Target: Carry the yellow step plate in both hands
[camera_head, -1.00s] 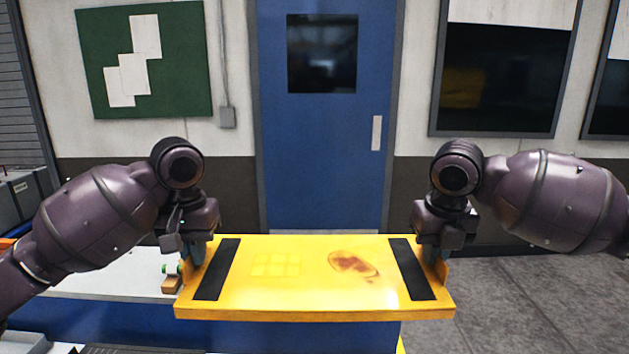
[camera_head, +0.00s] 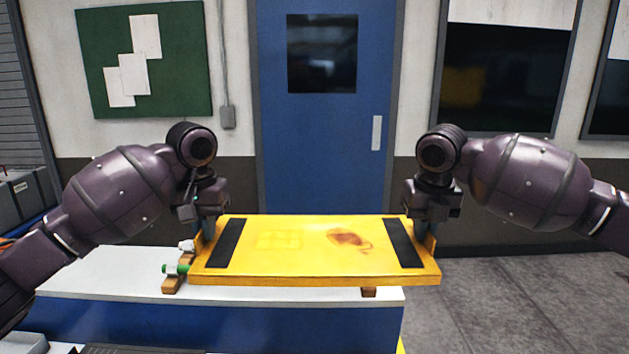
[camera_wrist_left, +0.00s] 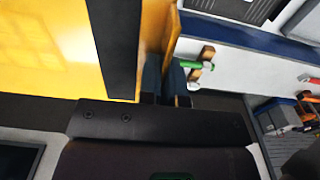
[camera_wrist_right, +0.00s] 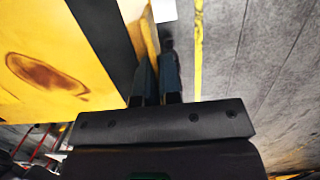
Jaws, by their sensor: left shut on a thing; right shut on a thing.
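The yellow step plate (camera_head: 310,255) is held roughly level between my two grippers, above a white-topped bench. It has a black strip near each end, a brown stain right of centre and a faint square pattern left of it. My left gripper (camera_head: 209,226) is shut on the upright lip at the plate's left end; the left wrist view shows its fingers (camera_wrist_left: 165,82) around that lip. My right gripper (camera_head: 432,226) is shut on the lip at the right end; the right wrist view shows its fingers (camera_wrist_right: 157,80) there.
The white bench top (camera_head: 110,275) lies below the plate, with a green-and-white item (camera_head: 177,269) and wooden blocks (camera_head: 172,286) on it. A blue door (camera_head: 322,150) is in the wall behind. Grey floor (camera_head: 530,300) is clear at the right.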

